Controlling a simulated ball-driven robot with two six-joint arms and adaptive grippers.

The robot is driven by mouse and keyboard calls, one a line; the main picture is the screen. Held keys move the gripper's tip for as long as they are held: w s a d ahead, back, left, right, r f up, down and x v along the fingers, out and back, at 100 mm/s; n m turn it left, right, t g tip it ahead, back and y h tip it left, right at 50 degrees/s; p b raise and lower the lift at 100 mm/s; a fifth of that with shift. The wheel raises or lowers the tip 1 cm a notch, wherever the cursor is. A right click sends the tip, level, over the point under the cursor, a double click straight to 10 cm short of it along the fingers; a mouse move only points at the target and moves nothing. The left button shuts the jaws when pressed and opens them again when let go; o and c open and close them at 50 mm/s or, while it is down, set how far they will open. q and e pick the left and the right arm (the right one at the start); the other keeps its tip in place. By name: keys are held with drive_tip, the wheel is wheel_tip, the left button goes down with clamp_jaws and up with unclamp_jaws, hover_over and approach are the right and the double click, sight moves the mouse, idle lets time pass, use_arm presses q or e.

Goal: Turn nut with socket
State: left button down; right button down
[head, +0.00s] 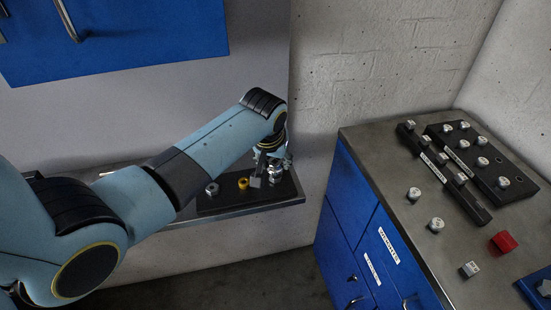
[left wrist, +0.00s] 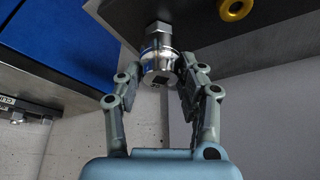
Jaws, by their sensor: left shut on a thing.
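My left gripper (head: 268,168) reaches over the black board (head: 225,204) on the wall shelf. In the left wrist view its fingers (left wrist: 168,85) are closed on both sides of a shiny round metal socket (left wrist: 159,66), which has a dark square hole facing the camera. A grey hexagonal nut (left wrist: 158,29) is in line with the socket, between it and the board. The two look end to end; whether the socket fits over the nut I cannot tell. In the head view the gripper partly hides the socket (head: 275,170). My right gripper is not in view.
A yellow ring (head: 243,183) and a grey nut-like piece (head: 212,188) stand on the board left of the gripper. At right, a workbench (head: 390,170) holds black racks with several metal sockets, loose sockets and a red block (head: 503,242). A blue cabinet (head: 120,35) hangs above.

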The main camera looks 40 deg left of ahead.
use_arm(q)
drive_tip(key=shift+r, duration=0.1)
idle(0.5)
drive_tip(key=shift+f+b, duration=0.4)
drive_tip(key=shift+f, duration=0.8)
